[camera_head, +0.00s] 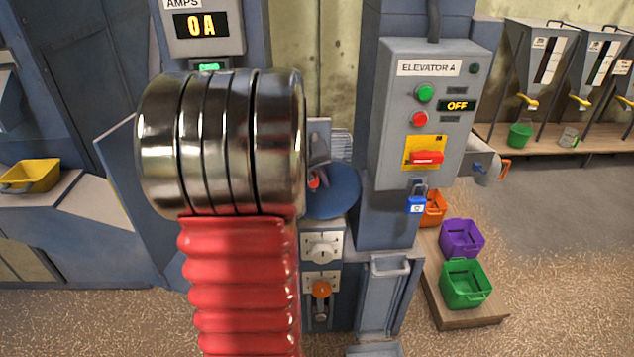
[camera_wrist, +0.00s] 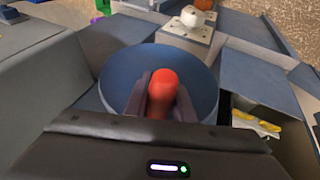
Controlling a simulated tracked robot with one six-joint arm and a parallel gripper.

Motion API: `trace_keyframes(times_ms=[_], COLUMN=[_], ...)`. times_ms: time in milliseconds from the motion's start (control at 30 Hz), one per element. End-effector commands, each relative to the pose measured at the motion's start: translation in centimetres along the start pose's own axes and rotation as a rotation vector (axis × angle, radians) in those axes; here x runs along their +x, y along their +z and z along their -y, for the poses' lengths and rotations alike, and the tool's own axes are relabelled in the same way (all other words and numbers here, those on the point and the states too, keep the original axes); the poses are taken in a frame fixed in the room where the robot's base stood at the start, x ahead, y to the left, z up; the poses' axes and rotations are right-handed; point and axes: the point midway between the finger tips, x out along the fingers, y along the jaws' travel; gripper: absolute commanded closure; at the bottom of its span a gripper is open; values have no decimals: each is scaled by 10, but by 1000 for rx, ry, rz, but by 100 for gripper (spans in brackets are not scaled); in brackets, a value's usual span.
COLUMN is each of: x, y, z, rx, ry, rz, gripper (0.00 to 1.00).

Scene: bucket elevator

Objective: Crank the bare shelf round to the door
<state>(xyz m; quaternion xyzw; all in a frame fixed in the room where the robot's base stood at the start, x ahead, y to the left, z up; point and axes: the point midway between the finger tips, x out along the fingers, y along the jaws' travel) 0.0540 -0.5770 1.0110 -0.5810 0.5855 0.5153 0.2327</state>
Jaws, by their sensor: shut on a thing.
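The hand crank is a blue round disc (camera_wrist: 115,70) with a red-orange knob (camera_wrist: 163,82) standing up from it. My gripper (camera_wrist: 163,97) is shut on this knob, one dark finger on each side. In the head view the disc (camera_head: 335,196) shows right of my arm, with a bit of the red knob (camera_head: 314,181); my arm hides much of my gripper there. In the wrist view an opening (camera_wrist: 238,103) at the right shows a yellow item (camera_wrist: 256,124) inside. I cannot tell whether this is the door, or see which shelf is bare.
The ELEVATOR A box (camera_head: 428,110) reads OFF, with a blue padlock (camera_head: 416,204) below it. The amps display (camera_head: 194,24) reads 0. Purple (camera_head: 461,239) and green (camera_head: 466,284) bins stand on a low wooden platform at right. A panel with a white dial (camera_head: 323,246) is below the disc.

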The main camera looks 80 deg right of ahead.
Motion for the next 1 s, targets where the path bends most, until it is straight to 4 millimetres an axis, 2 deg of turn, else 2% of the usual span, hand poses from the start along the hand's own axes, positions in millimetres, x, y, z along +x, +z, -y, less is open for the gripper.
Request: trace_keyframes(times_ms=[200, 233, 467, 767, 1000], x=[0, 0, 0, -1, -20], y=[1, 1, 0, 0, -1], z=[0, 0, 0, 0, 1], rx=[0, 0, 0, 0, 0], ry=[0, 0, 0, -1, -1], rz=[2, 2, 1, -1, -3], gripper=[100, 75, 59, 59, 59])
